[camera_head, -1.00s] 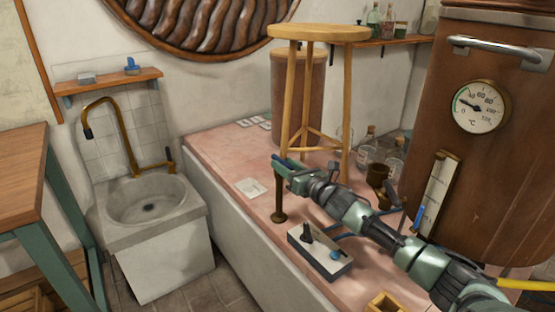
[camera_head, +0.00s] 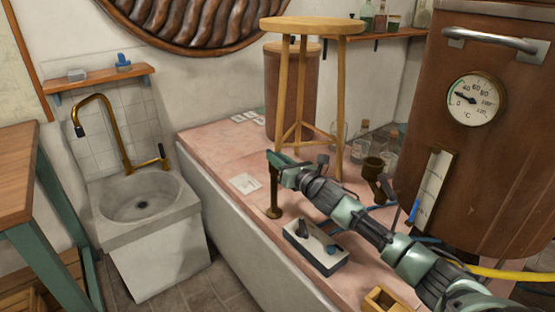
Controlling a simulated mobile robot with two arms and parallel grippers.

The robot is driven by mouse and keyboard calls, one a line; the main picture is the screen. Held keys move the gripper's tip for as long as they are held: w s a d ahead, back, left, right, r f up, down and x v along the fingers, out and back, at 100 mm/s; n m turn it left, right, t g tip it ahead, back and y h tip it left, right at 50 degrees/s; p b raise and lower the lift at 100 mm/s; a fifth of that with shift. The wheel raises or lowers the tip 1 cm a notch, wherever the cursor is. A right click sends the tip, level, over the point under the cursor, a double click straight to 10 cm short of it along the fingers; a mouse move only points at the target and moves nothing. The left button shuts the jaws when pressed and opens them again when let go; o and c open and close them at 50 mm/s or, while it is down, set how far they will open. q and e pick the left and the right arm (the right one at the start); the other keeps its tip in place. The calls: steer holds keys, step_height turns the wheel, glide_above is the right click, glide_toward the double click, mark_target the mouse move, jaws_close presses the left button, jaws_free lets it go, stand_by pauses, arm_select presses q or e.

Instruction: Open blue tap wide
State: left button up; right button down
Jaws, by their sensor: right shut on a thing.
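A slim brass post (camera_head: 274,192) with a round foot stands on the pink tiled ledge. At its top is a small dark-blue lever, which I take to be the blue tap's handle (camera_head: 272,157). My right gripper (camera_head: 279,164) reaches in from the lower right and is shut on this handle. The fingers hide much of the handle, so its exact angle is hard to tell. My left gripper is not in view.
A wooden stool (camera_head: 310,27) stands close behind my gripper. A control box (camera_head: 318,248) lies below my arm. A large brown boiler (camera_head: 480,140) with a dial is at the right.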

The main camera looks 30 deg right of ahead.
steer(key=shift+a+f+m+h, duration=0.1)
steer(key=shift+a+m+h, duration=0.2)
steer(key=shift+m+h, duration=0.5)
steer(key=shift+m+h+b, duration=0.3)
steer(key=shift+h, duration=0.5)
steer(key=shift+a+m+g+h, duration=0.25)
steer(key=shift+m+h, duration=0.55)
steer(key=shift+h, duration=0.4)
arm_select(q)
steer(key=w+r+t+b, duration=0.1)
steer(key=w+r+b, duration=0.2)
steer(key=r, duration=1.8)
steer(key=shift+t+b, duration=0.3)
steer(key=shift+b, duration=1.85)
arm_select(e)
steer(key=shift+w+a+m+g+h, duration=0.15)
steer(key=shift+w+m+g+h, duration=0.1)
steer(key=shift+m+g+h, duration=1.95)
steer(key=shift+w+a+m+g+h, duration=0.15)
steer(key=shift+w+m+g+h, duration=0.05)
steer(key=shift+m+g+h, duration=1.95)
steer(key=shift+w+a+m+g+h, duration=0.15)
steer(key=shift+w+m+g+h, duration=0.1)
steer(key=shift+m+g+h, duration=1.95)
steer(key=shift+n+g+y, duration=0.25)
steer(key=shift+n+g, duration=0.05)
steer(key=shift+n, duration=0.05)
